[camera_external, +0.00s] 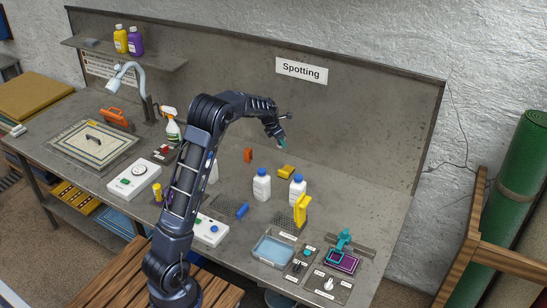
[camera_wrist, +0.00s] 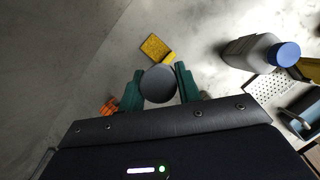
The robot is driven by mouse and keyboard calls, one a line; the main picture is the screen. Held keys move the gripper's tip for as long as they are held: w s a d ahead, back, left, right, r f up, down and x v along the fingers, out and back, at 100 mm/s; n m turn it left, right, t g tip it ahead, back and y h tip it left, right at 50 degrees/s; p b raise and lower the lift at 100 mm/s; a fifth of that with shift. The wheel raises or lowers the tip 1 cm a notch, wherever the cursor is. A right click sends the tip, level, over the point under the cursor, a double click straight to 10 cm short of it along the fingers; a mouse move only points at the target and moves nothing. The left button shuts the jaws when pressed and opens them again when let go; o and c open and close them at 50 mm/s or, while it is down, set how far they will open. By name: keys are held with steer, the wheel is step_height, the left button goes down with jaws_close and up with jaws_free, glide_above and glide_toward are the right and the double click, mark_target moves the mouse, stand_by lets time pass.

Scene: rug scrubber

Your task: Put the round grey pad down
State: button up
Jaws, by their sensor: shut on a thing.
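My gripper (camera_external: 282,141) is raised above the back of the grey workbench, near its upright back panel. In the wrist view its two green fingers (camera_wrist: 158,86) are closed on the sides of the round grey pad (camera_wrist: 158,84). The pad's flat round face shows between the fingertips, clear of the bench. In the external view the pad is too small to make out at the gripper.
Two white bottles with blue caps (camera_external: 261,185) stand in front, beside a yellow upright piece (camera_external: 302,210). A clear tray (camera_external: 273,251) sits near the front edge. Bare bench lies around the blocks.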

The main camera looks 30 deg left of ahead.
steer(key=s+a+n, duration=0.2)
steer(key=a, duration=2.3)
steer(key=s+a+n+y, duration=0.1)
steer(key=s+a, duration=0.4)
steer(key=a, duration=0.7)
steer(key=s+a+n, duration=0.1)
steer(key=s+a, duration=0.4)
steer(key=a, duration=0.6)
steer(key=shift+t, duration=0.4)
steer(key=f, duration=1.9)
steer(key=shift+w+a+f, duration=0.1)
steer(key=shift+a+f, duration=0.1)
steer(key=shift+a, duration=0.05)
steer(key=shift+f, duration=0.1)
steer(key=o, duration=1)
steer(key=v, duration=1.2)
steer(key=shift+d, duration=0.1)
